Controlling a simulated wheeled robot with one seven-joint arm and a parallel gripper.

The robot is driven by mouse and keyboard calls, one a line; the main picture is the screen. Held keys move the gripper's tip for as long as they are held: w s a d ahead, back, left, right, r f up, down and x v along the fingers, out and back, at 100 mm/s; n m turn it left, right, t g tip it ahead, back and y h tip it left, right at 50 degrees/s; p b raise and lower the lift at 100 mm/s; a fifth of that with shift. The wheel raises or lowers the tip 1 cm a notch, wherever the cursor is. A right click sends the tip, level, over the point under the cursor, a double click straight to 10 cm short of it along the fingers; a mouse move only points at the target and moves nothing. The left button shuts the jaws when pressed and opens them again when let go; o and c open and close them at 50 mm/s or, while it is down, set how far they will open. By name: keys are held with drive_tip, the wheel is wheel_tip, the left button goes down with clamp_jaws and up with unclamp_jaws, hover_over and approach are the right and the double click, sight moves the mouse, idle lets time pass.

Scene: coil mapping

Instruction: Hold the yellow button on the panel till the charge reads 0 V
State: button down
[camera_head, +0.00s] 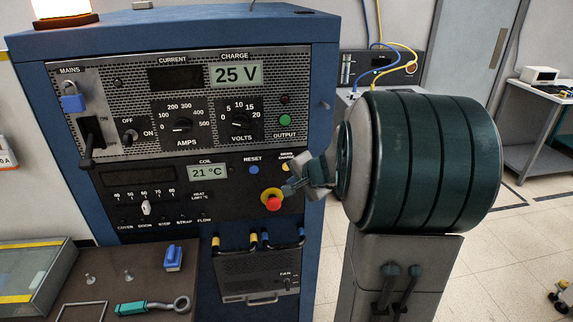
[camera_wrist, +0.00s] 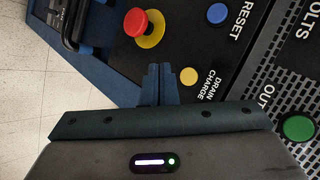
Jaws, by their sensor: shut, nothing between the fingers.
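The yellow button (camera_wrist: 188,76), labelled DRAIN CHARGE, shows uncovered in the wrist view, just right of my fingertips. In the head view my gripper (camera_head: 287,190) is at the panel's right edge, just below the DRAIN CHARGE label and beside the red emergency knob. In the wrist view my gripper (camera_wrist: 158,70) is shut with nothing held. Its tips point at the panel between the red knob and the yellow button. I cannot tell how far they stand off the panel. The charge display (camera_head: 236,74) reads 25 V.
A red knob on a yellow collar (camera_head: 272,199) sits close by my fingers, and also shows in the wrist view (camera_wrist: 136,22). A blue RESET button (camera_head: 254,169) and green OUTPUT button (camera_head: 284,120) are near. The coil display (camera_head: 207,172) reads 21 °C. A bench (camera_head: 110,270) stands front left.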

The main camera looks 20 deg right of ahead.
drive_tip(key=shift+w+d, duration=0.3)
drive_tip(key=shift+w, duration=0.75)
drive_tip(key=shift+w+d, duration=0.25)
drive_tip(key=shift+w, duration=0.8)
idle(0.4)
drive_tip(key=shift+w+d, duration=0.15)
drive_tip(key=shift+w, duration=0.2)
drive_tip(key=shift+w+d, duration=0.1)
drive_tip(key=shift+w, duration=0.3)
idle(2.3)
drive_tip(key=shift+s, duration=0.15)
idle(1.6)
drive_tip(key=shift+s+a+b, duration=0.25)
drive_tip(key=shift+s+b, duration=0.2)
drive_tip(key=shift+s, duration=0.2)
